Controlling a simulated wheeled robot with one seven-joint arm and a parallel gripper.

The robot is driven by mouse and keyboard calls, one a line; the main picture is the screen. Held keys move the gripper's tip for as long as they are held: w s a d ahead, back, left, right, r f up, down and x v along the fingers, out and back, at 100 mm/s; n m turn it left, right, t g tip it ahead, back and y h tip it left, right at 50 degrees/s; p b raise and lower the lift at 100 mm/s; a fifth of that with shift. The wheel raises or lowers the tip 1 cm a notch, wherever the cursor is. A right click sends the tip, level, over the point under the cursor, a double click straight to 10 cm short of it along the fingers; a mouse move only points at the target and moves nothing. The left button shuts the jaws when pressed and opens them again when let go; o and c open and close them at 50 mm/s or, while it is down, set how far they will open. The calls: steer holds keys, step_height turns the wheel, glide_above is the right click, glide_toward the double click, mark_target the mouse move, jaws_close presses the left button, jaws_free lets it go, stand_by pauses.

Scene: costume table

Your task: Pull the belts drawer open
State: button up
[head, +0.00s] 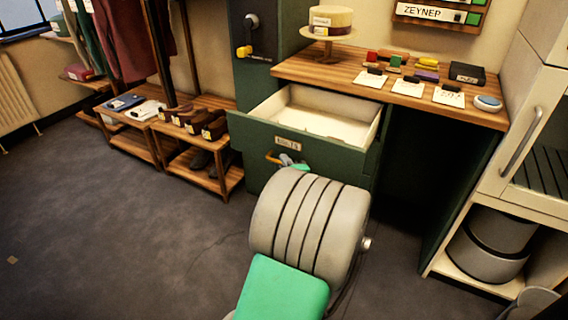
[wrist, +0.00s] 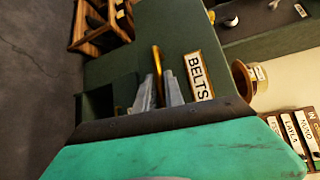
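The belts drawer (head: 252,136) is a dark green drawer with a cream inside, under the left part of the wooden tabletop. It stands pulled well out, and the part of its inside that I see looks empty. Its front carries a label (head: 288,142), which reads BELTS in the wrist view (wrist: 198,76). The brass bar handle (head: 272,157) is below the label; it also shows in the wrist view (wrist: 156,62). My gripper (head: 290,161) is at the handle, and in the wrist view its two fingers (wrist: 159,88) lie close on either side of the bar, shut on it. My arm hides the lower drawer front.
The wooden tabletop (head: 345,66) holds a hat on a stand (head: 330,22), cards, small coloured blocks and a black box (head: 467,73). A low shoe rack (head: 205,150) stands left of the drawer. A white cabinet (head: 545,130) is at right.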

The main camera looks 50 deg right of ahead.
steer(key=shift+o, duration=0.4)
steer(key=shift+a, duration=0.1)
steer(key=p+v, duration=0.1)
steer(key=v, duration=0.6)
steer(key=shift+s+a, duration=0.15)
steer(key=shift+s, duration=0.15)
steer(key=shift+r, duration=0.1)
